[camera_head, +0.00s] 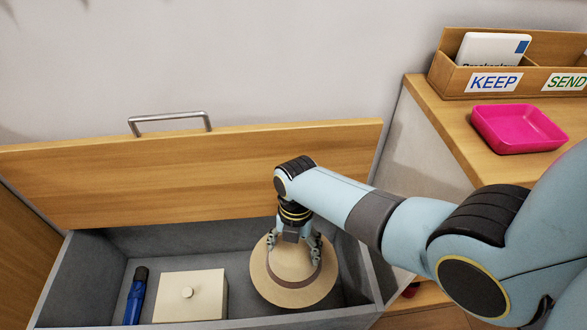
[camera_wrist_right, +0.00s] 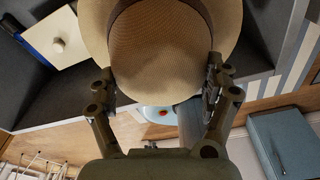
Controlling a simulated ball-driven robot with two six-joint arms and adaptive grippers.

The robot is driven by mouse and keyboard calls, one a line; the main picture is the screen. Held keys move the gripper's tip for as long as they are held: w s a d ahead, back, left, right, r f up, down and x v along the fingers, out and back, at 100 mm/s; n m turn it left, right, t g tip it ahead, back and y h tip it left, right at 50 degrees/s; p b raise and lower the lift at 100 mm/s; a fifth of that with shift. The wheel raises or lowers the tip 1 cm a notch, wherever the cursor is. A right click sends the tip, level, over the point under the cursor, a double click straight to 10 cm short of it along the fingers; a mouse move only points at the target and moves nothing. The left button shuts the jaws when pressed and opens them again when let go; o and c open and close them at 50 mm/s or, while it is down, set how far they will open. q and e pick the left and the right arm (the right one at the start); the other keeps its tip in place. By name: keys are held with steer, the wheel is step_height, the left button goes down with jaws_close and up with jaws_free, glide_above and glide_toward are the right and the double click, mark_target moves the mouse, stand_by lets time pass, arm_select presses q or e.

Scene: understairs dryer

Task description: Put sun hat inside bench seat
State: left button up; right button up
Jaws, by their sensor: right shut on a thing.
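The tan sun hat (camera_head: 287,287) with a brown band is inside the open bench seat (camera_head: 60,285), toward its right end. My right gripper (camera_head: 294,252) reaches down from above and is shut on the hat's crown. In the right wrist view, the hat (camera_wrist_right: 170,55) fills the space between the two fingers of the gripper (camera_wrist_right: 160,95). I cannot tell whether the brim touches the bench floor. The wooden lid (camera_head: 190,172) stands raised at the back, with a metal handle (camera_head: 170,118) on top. My left gripper is not in view.
A cream box (camera_head: 190,297) with a round knob and a blue flashlight-like object (camera_head: 136,297) lie in the bench's left part. To the right, a wooden counter (camera_head: 440,110) holds a pink tray (camera_head: 518,128) and a KEEP/SEND sorter (camera_head: 510,80).

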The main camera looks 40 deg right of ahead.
arm_select(q)
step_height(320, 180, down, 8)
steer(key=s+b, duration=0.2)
steer(key=b, duration=0.5)
arm_select(e)
step_height(320, 180, down, 8)
steer(key=shift+f, duration=0.25)
arm_select(q)
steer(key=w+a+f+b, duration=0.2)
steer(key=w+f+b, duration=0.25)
steer(key=b, duration=0.35)
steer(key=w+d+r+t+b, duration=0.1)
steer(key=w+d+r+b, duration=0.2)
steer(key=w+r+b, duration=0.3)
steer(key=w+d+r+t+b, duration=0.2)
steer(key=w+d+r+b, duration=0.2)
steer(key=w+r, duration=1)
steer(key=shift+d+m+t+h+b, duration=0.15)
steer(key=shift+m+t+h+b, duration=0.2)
steer(key=shift+b, duration=1.4)
arm_select(e)
step_height(320, 180, down, 22)
steer(key=shift+r, duration=0.2)
steer(key=o, duration=1.4)
